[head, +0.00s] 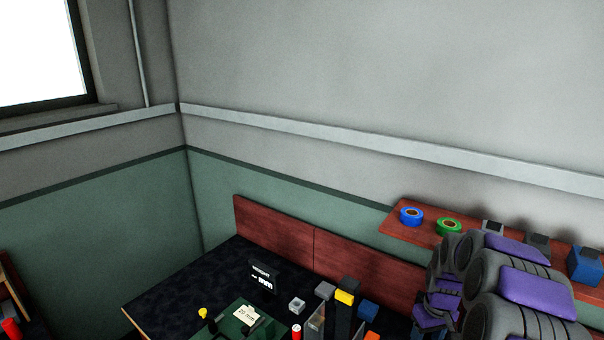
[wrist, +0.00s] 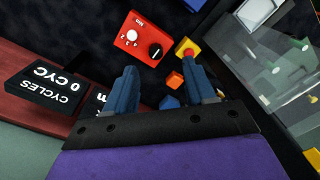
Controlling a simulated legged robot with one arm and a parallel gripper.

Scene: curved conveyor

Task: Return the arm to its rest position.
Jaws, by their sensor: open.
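My gripper (wrist: 161,72) shows in the wrist view with its two blue-grey fingers spread apart and nothing between them. It is over a dark surface, and small objects show beyond its fingertips. In the head view my grey and purple arm (head: 515,290) is folded at the lower right, in front of the wall shelf. The gripper's fingers cannot be made out clearly in the head view.
The wrist view shows a red dial box (wrist: 140,40), an orange block (wrist: 174,80), a black counter sign (wrist: 45,90) and a clear panel (wrist: 275,55). The head view shows a dark workbench (head: 190,285) and a shelf (head: 390,225) with blue tape (head: 411,217) and green tape (head: 448,227).

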